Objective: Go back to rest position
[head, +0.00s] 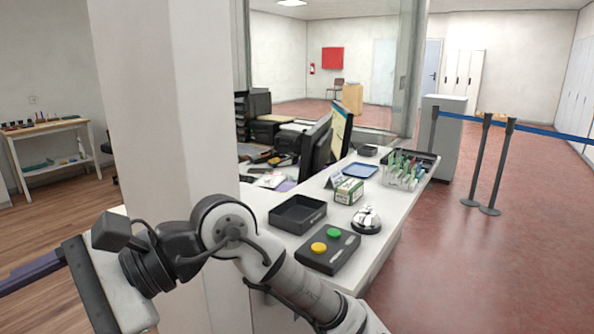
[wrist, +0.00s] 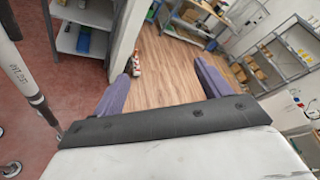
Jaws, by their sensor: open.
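My gripper (head: 30,272) is at the lower left of the head view, reaching out to the left, away from the counter. In the wrist view its two purple fingers (wrist: 163,68) stand wide apart with nothing between them. Beyond them is wooden floor. My gripper is open and touches nothing that I can see. My arm is bent and crosses in front of the white pillar (head: 160,120).
The white counter (head: 385,215) carries a black tray (head: 297,213), a box with two buttons (head: 328,250), a bell (head: 367,219) and a small carton (head: 348,191). Barrier posts (head: 497,165) stand right. Metal shelves (wrist: 287,55) show in the wrist view.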

